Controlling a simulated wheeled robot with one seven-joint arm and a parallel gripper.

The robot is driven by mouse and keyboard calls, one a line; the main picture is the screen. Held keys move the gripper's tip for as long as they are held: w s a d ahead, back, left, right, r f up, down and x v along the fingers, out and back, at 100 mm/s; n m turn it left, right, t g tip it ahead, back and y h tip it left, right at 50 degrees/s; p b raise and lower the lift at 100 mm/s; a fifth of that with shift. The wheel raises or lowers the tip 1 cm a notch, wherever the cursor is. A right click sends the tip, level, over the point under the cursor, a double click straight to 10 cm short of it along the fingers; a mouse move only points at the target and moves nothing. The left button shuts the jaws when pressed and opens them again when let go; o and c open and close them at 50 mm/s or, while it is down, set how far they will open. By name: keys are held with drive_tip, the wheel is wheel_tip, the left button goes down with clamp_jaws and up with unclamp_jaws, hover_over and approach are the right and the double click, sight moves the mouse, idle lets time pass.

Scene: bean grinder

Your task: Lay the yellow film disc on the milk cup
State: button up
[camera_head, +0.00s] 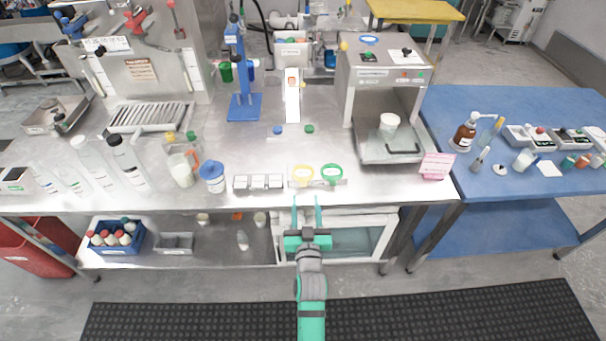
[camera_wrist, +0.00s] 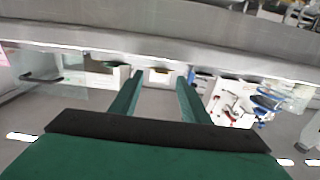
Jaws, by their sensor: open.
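The yellow film disc (camera_head: 302,176) lies beside a green ring-shaped disc (camera_head: 332,174) near the front edge of the steel table. A clear cup with white contents (camera_head: 182,174), which looks like the milk cup, stands on the table to the left. No disc shows on its top. My gripper (camera_head: 306,200) is open and empty, just in front of the table edge and near the yellow disc. In the wrist view, my open fingers (camera_wrist: 158,80) point toward the table's underside area; neither the disc nor the cup can be made out there.
A blue-lidded cup (camera_head: 212,177) stands right of the milk cup, and a small grey rack (camera_head: 258,183) lies between it and the discs. Tall bottles (camera_head: 128,162) stand left. A machine (camera_head: 385,85) holding a white cup (camera_head: 389,121) stands right. The table middle is mostly clear.

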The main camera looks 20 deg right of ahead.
sight(304, 197)
drive_tip(key=shift+x, duration=2.5)
drive_tip(key=shift+a+r, duration=0.15)
drive_tip(key=shift+r, duration=0.05)
clamp_jaws()
